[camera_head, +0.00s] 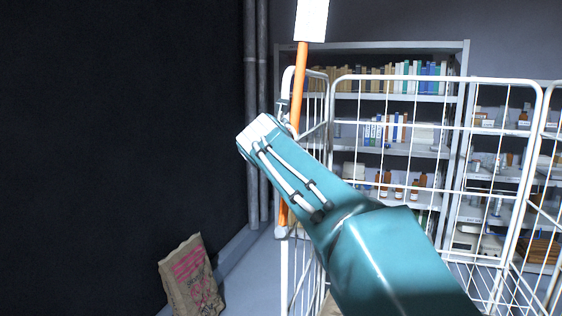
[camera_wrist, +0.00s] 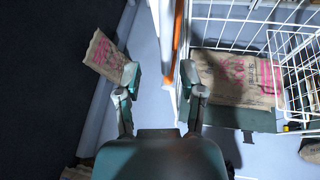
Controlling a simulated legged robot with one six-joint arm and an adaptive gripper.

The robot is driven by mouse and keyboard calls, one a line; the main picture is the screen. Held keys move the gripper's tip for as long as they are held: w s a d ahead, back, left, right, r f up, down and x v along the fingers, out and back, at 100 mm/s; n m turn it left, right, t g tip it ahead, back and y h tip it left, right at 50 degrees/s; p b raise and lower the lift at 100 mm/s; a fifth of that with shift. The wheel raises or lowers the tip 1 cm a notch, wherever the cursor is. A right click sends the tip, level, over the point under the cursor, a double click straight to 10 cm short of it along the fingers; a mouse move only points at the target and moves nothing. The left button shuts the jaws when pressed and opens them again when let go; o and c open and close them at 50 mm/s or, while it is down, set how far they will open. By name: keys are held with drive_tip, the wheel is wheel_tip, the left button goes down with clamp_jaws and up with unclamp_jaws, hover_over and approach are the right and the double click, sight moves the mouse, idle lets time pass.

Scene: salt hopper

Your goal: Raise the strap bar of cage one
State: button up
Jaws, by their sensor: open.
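The white wire cage (camera_head: 438,79) stands at the right in the head view, and its mesh (camera_wrist: 230,18) fills the right of the wrist view. A long orange bar (camera_head: 300,80), seemingly the strap bar, runs steeply up at the cage's left side, slightly tilted, with a white flat piece (camera_head: 312,20) at its top. My arm hides its middle. The orange bar (camera_wrist: 178,40) also shows in the wrist view, just beside the right finger; I cannot tell if they touch. My gripper (camera_wrist: 160,77) is open, with nothing seen held between its fingers. The arm mostly hides it in the head view.
A paper sack (camera_head: 192,278) with pink print stands on the floor by the dark wall at left. Another sack (camera_wrist: 238,80) lies inside the cage. Shelves (camera_head: 405,98) with books and bottles stand behind. Pipes (camera_head: 262,60) run up the wall.

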drive_tip(key=v, duration=0.7)
drive_tip(key=shift+a, duration=0.2)
drive_tip(key=s+d+f+m+g, duration=0.5)
drive_tip(key=s+d+f+m, duration=0.9)
drive_tip(key=m, duration=0.3)
drive_tip(key=s+d+f+m+g+y, duration=0.1)
drive_tip(key=s+d+f+m+g, duration=0.2)
drive_tip(key=s+f+m, duration=1.3)
drive_tip(key=shift+s+d+m, duration=0.4)
drive_tip(key=shift+s+d, duration=0.25)
drive_tip(key=shift+a, duration=0.1)
